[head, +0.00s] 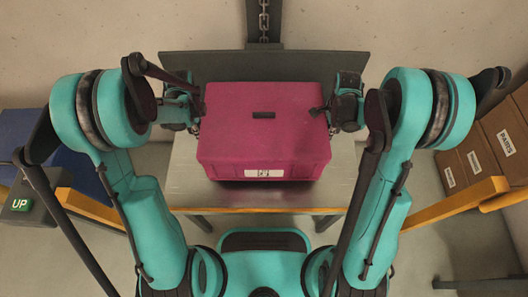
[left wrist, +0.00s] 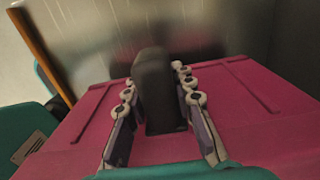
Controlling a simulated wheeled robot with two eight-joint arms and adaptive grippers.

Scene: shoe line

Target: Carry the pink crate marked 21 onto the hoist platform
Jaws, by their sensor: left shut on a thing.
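The pink crate (head: 262,128) is level between my two grippers, over the grey metal platform (head: 235,198) in the head view. A white label on its front is too small to read. I cannot tell whether its base touches the platform. My left gripper (head: 198,112) is at the crate's left side. In the left wrist view its fingers (left wrist: 160,105) close around a dark upright grip (left wrist: 155,85) by the pink crate side (left wrist: 245,105). My right gripper (head: 324,110) is at the crate's right side, its fingertips too small and dark to judge.
A dark back plate (head: 290,66) and a mast with a chain (head: 263,20) stand behind the crate. Yellow rails (head: 455,203) flank the platform.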

